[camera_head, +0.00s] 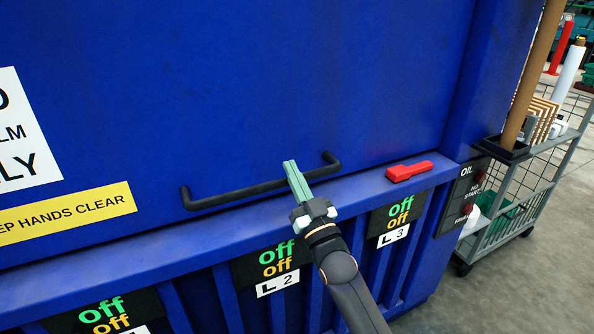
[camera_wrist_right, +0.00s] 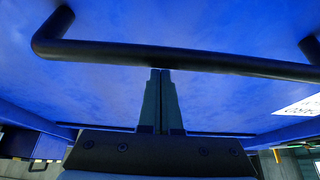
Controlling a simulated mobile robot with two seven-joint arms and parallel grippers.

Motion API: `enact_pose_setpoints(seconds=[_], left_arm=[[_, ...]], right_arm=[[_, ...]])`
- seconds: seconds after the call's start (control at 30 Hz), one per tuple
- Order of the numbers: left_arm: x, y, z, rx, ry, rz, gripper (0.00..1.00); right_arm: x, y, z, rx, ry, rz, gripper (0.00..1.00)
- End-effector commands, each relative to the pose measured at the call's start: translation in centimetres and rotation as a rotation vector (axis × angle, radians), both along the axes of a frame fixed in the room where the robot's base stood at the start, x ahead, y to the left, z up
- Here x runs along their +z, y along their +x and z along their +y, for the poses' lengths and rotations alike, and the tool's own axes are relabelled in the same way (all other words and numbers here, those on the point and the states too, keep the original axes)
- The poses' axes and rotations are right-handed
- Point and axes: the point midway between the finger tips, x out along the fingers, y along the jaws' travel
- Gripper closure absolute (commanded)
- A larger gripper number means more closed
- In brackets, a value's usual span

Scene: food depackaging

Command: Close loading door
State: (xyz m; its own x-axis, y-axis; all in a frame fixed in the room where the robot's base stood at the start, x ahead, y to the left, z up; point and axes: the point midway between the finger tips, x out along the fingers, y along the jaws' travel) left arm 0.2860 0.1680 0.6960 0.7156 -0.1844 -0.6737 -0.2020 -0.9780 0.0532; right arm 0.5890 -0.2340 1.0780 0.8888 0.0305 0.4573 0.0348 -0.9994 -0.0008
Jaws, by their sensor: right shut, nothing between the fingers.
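The loading door (camera_head: 250,90) is a large blue panel that fills the upper part of the head view. Its lower edge lies along the blue ledge, and I cannot tell whether it is fully closed. A black bar handle (camera_head: 235,193) runs along the lower part of the door. My right gripper (camera_head: 289,165) is shut and empty, with its fingers overlapping the handle in the head view. In the right wrist view the shut fingertips (camera_wrist_right: 160,72) are at the handle bar (camera_wrist_right: 180,58); I cannot tell whether they touch it. My left gripper is not in view.
A red latch-like piece (camera_head: 410,171) sits on the ledge (camera_head: 345,192) right of the handle. Panels marked "off" (camera_head: 398,217) line the front below. A wire cart (camera_head: 510,200) with tubes stands at the right, on grey floor.

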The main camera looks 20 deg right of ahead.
Motion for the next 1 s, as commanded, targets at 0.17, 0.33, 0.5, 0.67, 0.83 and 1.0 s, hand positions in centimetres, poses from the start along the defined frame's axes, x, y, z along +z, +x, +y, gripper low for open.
enact_pose_setpoints(seconds=[0.17, 0.33, 0.5, 0.67, 0.83, 1.0], left_arm=[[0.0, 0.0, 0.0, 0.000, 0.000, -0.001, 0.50], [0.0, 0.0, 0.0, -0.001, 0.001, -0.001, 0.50], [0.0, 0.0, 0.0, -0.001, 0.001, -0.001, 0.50], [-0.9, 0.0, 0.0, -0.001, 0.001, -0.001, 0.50], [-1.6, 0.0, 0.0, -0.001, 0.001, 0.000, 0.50], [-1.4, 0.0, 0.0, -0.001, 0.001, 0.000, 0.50]], right_arm=[[-1.3, -0.3, 0.0, -0.001, 0.000, -0.001, 1.00], [-1.4, -0.4, -0.1, -0.001, 0.000, -0.004, 1.00], [-1.4, -0.4, 0.0, -0.001, 0.000, -0.003, 1.00], [-2.8, -0.3, 0.0, -0.001, 0.000, 0.000, 1.00], [-4.4, -0.3, 0.0, -0.001, -0.001, 0.008, 1.00], [-4.4, -0.3, 0.0, -0.001, -0.001, 0.012, 1.00]])
